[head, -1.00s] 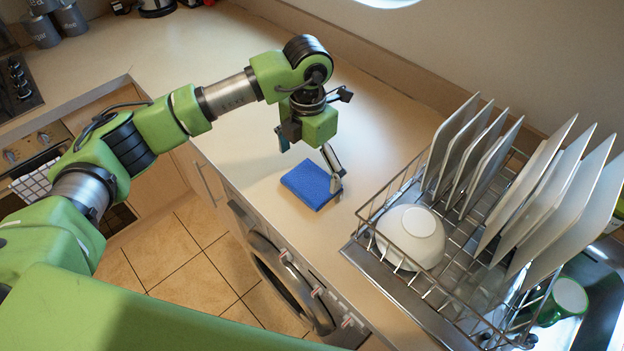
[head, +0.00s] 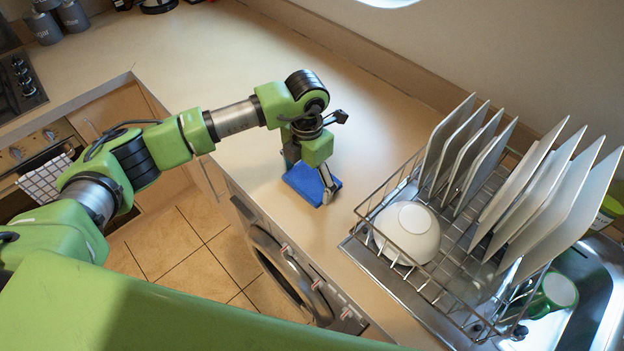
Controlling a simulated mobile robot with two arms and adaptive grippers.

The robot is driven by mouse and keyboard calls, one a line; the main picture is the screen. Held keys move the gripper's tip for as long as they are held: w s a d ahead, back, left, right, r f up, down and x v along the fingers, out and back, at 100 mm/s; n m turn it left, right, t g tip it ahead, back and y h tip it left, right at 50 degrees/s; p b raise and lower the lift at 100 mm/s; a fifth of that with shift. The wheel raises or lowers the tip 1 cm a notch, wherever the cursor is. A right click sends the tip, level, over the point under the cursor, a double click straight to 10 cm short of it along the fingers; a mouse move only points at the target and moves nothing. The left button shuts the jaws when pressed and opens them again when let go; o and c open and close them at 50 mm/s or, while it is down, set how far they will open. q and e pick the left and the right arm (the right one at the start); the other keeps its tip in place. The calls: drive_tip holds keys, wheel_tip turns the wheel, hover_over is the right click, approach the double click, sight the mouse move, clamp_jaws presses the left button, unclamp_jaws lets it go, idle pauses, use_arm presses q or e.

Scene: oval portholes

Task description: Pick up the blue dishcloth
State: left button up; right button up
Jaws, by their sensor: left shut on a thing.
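The blue dishcloth (head: 304,185) is a folded pad on the beige worktop, left of the dish rack. My left gripper (head: 312,188) points down over it and is shut on it. One finger shows at the cloth's right side; the other finger is mostly hidden behind the wrist. The cloth still appears to be at worktop level, though I cannot tell whether it touches. My right gripper is not in view.
A wire dish rack (head: 372,215) with several white plates (head: 545,195) and a white bowl (head: 408,232) stands to the right. The worktop (head: 390,120) behind the gripper is clear.

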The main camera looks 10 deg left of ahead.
use_arm(q)
drive_tip(key=shift+r, duration=0.1)
drive_tip(key=shift+w+r, duration=0.1)
drive_tip(key=shift+r, duration=0.5)
drive_tip(key=s+d+r+b, duration=0.2)
drive_tip(key=s+r+b, duration=0.4)
drive_tip(key=s+r, duration=0.5)
drive_tip(key=s, duration=0.3)
drive_tip(key=shift+d+r, duration=0.3)
drive_tip(key=shift+d, duration=0.1)
drive_tip(key=shift+o, duration=0.6)
drive_tip(key=shift+c, duration=0.9)
